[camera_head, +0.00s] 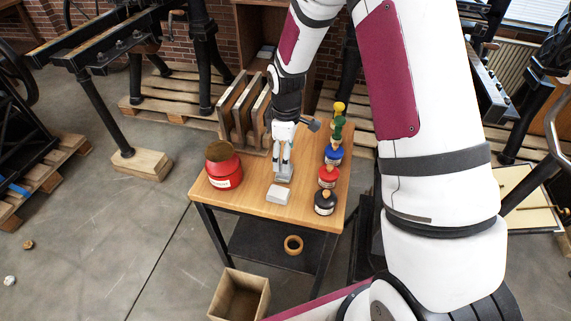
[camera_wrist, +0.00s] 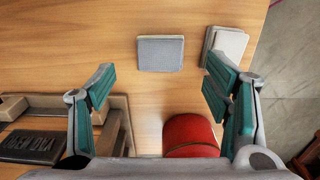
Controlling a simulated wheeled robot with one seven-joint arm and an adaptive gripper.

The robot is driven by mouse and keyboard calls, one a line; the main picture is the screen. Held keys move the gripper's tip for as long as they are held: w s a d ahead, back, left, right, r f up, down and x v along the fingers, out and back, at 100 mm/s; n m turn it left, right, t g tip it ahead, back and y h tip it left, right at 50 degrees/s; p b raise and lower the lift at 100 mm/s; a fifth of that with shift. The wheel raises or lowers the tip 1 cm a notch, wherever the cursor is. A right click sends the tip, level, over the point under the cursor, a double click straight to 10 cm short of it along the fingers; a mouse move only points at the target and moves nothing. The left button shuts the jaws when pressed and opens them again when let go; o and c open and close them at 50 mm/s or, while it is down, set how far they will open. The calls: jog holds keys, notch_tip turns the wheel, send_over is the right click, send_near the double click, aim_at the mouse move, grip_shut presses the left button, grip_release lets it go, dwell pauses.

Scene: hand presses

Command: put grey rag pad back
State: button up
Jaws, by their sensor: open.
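A flat grey rag pad (camera_wrist: 160,54) lies on the wooden table top, just ahead of my fingers in the wrist view. In the head view the grey pad (camera_head: 286,176) shows partly beneath my gripper. My gripper (camera_head: 283,165) points down over the table; it also shows in the wrist view (camera_wrist: 160,76). Its fingers are spread with nothing between them. A paler, whitish pad (camera_wrist: 230,42) lies to the right, partly hidden by the right finger; it shows in the head view (camera_head: 278,194) near the table's front edge. I cannot tell how high the fingertips are above the table.
A red can (camera_head: 223,167) stands at the table's left. Upright wooden frames (camera_head: 239,108) stand at the back. Several bottles with coloured caps, including a black one (camera_head: 325,201), line the right edge. An open wooden box (camera_head: 240,296) is on the floor in front.

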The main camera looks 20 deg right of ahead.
jog(key=s+r+m+t, duration=0.1)
jog(key=s+r+m, duration=0.3)
jog(key=r, duration=0.8)
jog(key=s+r+m+t, duration=0.1)
jog(key=s+r, duration=0.5)
jog(key=r, duration=0.5)
jog(key=s+r+m+t, duration=0.1)
jog(key=s+r+m, duration=0.2)
jog(key=s, duration=0.5)
jog(key=s+r+m+t, duration=0.1)
jog(key=s+r+m, duration=0.2)
jog(key=s, duration=0.6)
jog(key=shift+t, duration=0.4)
